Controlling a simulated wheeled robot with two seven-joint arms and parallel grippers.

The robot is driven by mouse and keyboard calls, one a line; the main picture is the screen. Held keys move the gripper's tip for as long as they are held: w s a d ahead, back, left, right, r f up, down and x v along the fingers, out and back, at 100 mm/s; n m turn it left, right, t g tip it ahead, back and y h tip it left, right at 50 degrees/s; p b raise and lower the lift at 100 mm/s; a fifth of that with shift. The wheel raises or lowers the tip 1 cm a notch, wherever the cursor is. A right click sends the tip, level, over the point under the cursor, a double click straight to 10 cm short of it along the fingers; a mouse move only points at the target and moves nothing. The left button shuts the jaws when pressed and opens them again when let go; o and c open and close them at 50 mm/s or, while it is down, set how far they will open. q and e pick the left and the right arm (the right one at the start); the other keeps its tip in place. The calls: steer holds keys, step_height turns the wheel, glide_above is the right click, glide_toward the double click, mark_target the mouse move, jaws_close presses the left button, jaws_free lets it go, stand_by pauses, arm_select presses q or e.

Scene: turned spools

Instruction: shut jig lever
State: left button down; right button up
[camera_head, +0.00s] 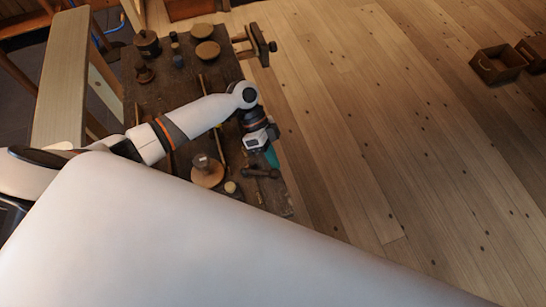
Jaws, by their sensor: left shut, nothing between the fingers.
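My left arm reaches in from the left over a dark wooden bench (222,134). My left gripper (262,145) points down at the bench's right side; its fingers are small and mostly hidden, and it looks shut and empty. A small teal piece (271,157) shows just beside and below the gripper. I cannot tell whether it is part of the jig or its lever, or whether the gripper touches it. No jig lever can be made out clearly. My right gripper is not in view.
A wooden vise (262,45) juts from the bench's far right corner. Several turned pieces stand at the back, including a round disc (207,50). A round spool base (207,172) and a hammer (262,172) lie near the gripper. Open floor (400,130) lies right; a wooden crate (498,64) stands there.

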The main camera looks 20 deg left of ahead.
arm_select(q)
steer(key=b+v, duration=0.2)
steer(key=v, duration=1)
steer(key=shift+s+f, duration=0.1)
steer(key=shift+s, duration=0.1)
